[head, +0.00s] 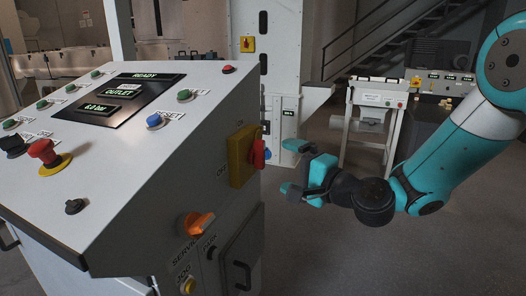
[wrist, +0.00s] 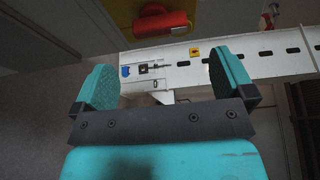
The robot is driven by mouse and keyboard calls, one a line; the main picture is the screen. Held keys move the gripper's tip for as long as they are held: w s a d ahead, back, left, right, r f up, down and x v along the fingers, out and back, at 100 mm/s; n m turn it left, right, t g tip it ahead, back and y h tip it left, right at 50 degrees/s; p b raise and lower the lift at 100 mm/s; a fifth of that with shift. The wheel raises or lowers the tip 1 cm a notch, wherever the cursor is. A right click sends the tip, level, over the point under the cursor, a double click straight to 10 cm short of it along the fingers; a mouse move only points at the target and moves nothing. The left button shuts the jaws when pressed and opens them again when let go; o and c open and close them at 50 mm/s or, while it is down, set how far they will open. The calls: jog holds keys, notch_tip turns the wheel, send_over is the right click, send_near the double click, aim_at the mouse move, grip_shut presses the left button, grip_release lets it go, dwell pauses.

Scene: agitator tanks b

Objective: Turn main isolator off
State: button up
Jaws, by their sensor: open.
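A red rotary handle (head: 258,154) on a yellow plate (head: 241,156) is mounted on the right side face of the grey console; I take it as the main isolator. The handle looks roughly upright in the head view. Small lettering beside the plate is hard to read. My gripper (head: 293,167) is open and empty, just right of the handle and apart from it, fingers pointing towards the console. In the wrist view, the red handle (wrist: 160,22) lies at the top, beyond the open fingers (wrist: 162,85), with part of the yellow plate (wrist: 123,10) cut off by the frame.
A white cabinet behind carries another red-and-yellow switch (head: 247,44).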

aim_at(264, 157)
jog(key=p+x, duration=0.1)
jog(key=x, duration=0.7)
jog(key=shift+w+a, duration=0.25)
jog(key=c, duration=0.8)
jog(key=shift+f, duration=0.1)
jog(key=shift+c, duration=0.2)
